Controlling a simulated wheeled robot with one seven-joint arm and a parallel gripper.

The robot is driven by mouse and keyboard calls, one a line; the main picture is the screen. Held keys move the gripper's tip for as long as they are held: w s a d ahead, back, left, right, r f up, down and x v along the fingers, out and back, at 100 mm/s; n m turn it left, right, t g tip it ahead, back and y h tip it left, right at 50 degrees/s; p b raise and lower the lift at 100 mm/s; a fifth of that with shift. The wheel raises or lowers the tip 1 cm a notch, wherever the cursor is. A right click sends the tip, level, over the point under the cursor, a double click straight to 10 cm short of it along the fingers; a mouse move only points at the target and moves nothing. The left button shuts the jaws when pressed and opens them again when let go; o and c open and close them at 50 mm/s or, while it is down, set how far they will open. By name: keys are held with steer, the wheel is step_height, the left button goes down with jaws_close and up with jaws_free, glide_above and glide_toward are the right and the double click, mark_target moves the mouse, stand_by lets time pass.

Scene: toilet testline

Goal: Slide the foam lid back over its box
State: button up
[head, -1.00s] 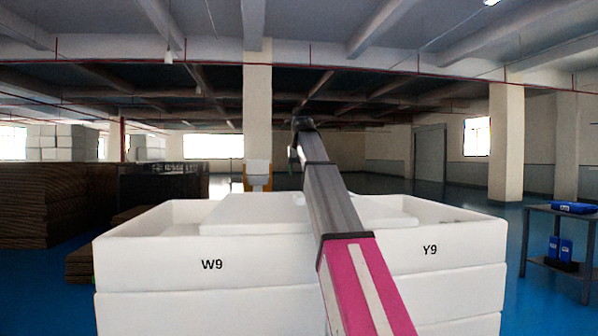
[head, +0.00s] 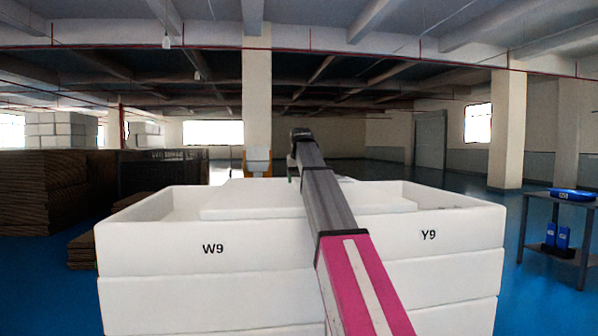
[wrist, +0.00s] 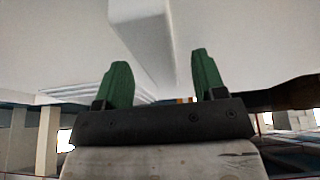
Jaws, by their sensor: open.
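A white foam box (head: 213,270) stands on top of a stack, marked W9 on the left and Y9 on the right of its front. A flat white foam slab, seemingly the lid (head: 258,212), lies across the middle of its top, with raised rims left and right. My arm crosses in front and hides part of both. In the wrist view my gripper (wrist: 159,72) is open, its two green fingers apart. White foam (wrist: 230,35) fills the view beyond them, and a thick foam edge (wrist: 143,40) runs down between the fingers. I cannot tell whether they touch it.
More foam boxes (head: 200,303) are stacked below. Brown stacked sheets (head: 45,193) stand at the left. A grey table (head: 560,203) with blue items (head: 571,195) stands at the right. Blue floor lies open at the right. A pillar (head: 257,100) rises behind.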

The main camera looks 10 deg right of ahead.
steer(key=shift+w+f, duration=0.2)
steer(key=shift+f, duration=0.25)
jaws_close()
